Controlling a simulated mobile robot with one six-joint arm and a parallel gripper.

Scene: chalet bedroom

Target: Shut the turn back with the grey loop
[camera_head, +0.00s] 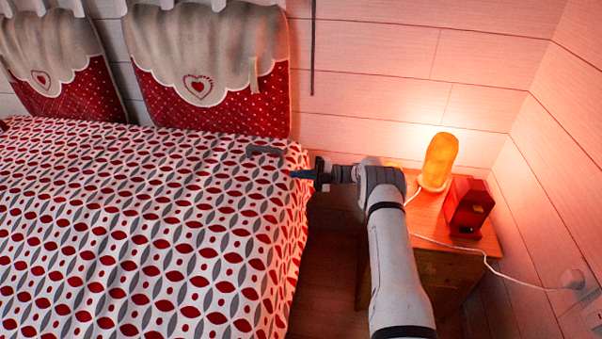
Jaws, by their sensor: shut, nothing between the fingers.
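The bed cover (150,230), white with red and grey leaf shapes, spreads over the bed. A grey loop (265,150) shows as a short dark bar near the cover's top right corner. I cannot make out the edge of a turned-back part against the pattern. My gripper (297,174) reaches in from the right at the bed's right edge. Its bluish fingers are shut and empty, and point left. They are apart from the loop, to its right and a little nearer to me in the picture.
Red and beige heart cushions (205,75) line the head of the bed. A wooden bedside table (450,262) stands on the right, with a glowing orange lamp (440,160), a red box (467,205) and a white cable. My arm passes over the table's left side. Walls close the back and right.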

